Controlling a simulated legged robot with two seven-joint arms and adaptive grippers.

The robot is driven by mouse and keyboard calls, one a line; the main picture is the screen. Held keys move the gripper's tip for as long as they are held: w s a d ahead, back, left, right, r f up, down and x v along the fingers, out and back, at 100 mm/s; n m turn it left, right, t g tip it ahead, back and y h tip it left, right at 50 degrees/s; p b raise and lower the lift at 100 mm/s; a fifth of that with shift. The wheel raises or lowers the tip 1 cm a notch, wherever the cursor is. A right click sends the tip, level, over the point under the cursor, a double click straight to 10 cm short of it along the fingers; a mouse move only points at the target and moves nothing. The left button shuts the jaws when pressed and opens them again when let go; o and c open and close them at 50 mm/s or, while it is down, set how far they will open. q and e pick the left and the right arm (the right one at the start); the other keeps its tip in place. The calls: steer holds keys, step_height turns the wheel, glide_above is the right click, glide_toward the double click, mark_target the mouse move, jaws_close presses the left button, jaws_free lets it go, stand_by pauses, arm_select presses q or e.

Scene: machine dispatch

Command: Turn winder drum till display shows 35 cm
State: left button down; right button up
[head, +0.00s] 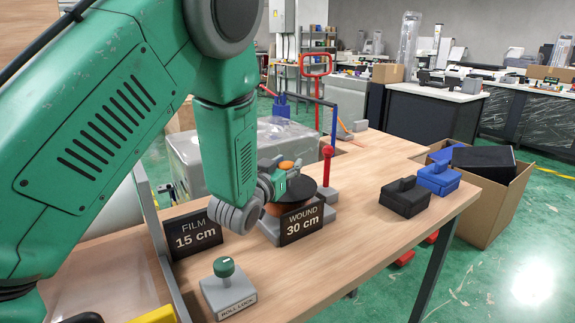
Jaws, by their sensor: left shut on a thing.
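The winder drum (300,193), with a dark top disc and orange below, sits on a grey base behind the display. The display (301,222) reads "WOUND 30 cm". My left gripper (279,185) reaches down onto the drum's left side and is shut on a part of it. The exact grip point is hidden by the gripper and wrist. A small orange piece (286,165) shows at the gripper. A second sign (194,233) reads "FILM 15 cm". My right gripper is out of view.
A grey "ROLL LOCK" box (228,292) with a green knob stands in front. A red lever (327,165) rises just right of the drum. Black (405,198) and blue (438,178) blocks sit farther right, near a cardboard box (491,205). The tabletop's front right is clear.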

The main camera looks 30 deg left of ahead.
arm_select(q)
steer(key=shift+s+d+f, duration=0.1)
steer(key=shift+f, duration=0.35)
stand_by(0.3)
steer(key=c, duration=1)
jaws_free()
steer(key=shift+r, duration=0.15)
steer(key=shift+r, duration=0.1)
steer(key=s+d, duration=0.1)
steer(key=s, duration=1)
steer(key=shift+s+d, duration=0.15)
steer(key=shift+s, duration=0.15)
